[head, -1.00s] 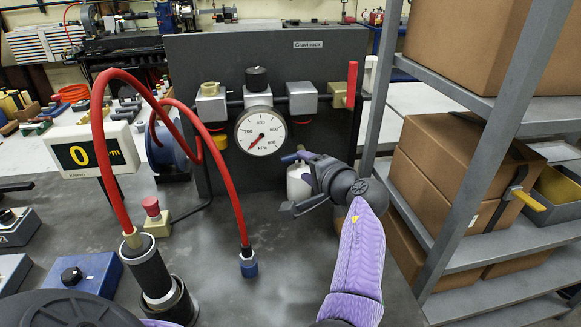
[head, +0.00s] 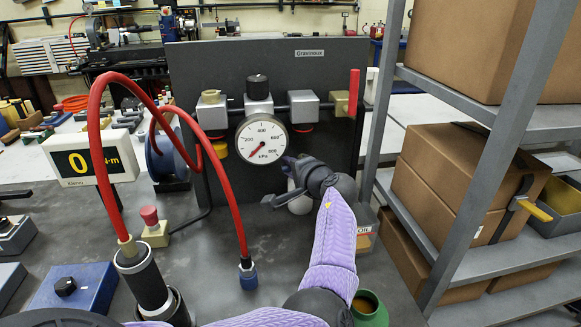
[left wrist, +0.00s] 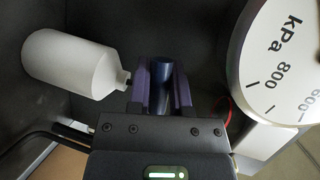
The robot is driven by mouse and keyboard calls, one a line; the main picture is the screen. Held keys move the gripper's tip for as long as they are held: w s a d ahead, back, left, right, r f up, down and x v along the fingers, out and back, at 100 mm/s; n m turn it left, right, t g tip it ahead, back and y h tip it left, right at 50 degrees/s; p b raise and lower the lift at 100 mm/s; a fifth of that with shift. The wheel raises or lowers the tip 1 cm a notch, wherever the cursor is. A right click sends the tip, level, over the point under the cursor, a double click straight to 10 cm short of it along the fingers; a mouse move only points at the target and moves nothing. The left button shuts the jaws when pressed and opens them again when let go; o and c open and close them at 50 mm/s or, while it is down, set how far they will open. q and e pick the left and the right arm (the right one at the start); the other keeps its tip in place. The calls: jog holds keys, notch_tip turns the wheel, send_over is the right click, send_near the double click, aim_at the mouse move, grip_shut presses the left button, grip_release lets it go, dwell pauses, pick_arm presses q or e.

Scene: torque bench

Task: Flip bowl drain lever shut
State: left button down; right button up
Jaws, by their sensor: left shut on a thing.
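The white bowl (head: 299,204) hangs at the lower right of the gauge panel in the head view, its upper part hidden behind my left gripper. In the left wrist view the bowl (left wrist: 70,64) shows with its small dark tip pointing at my fingers. My left gripper (head: 289,165) is in front of the panel, just below and right of the pressure gauge (head: 262,140). In the left wrist view the gripper (left wrist: 160,88) is shut on a dark blue rounded handle (left wrist: 162,78), which looks like the drain lever. The lever's pivot is hidden.
A grey shelf (head: 470,255) with cardboard boxes (head: 455,190) stands close on the right. A red hose (head: 222,180) arches on the left. A green container (head: 369,308) is by my arm at the bottom. The bench front in the middle is fairly clear.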

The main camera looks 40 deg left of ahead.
pick_arm(q)
jog(key=shift+r+m+y, duration=0.3)
jog(key=shift+m+y, duration=0.2)
jog(key=shift+m, duration=0.3)
jog(key=c, duration=0.5)
grip_release()
jog(key=shift+c, duration=0.2)
jog(key=shift+d, duration=0.1)
jog(key=p+v, duration=0.1)
jog(key=v, duration=0.8)
jog(key=shift+d+p, duration=0.35)
jog(key=shift+d, duration=0.05)
jog(key=shift+r, duration=0.1)
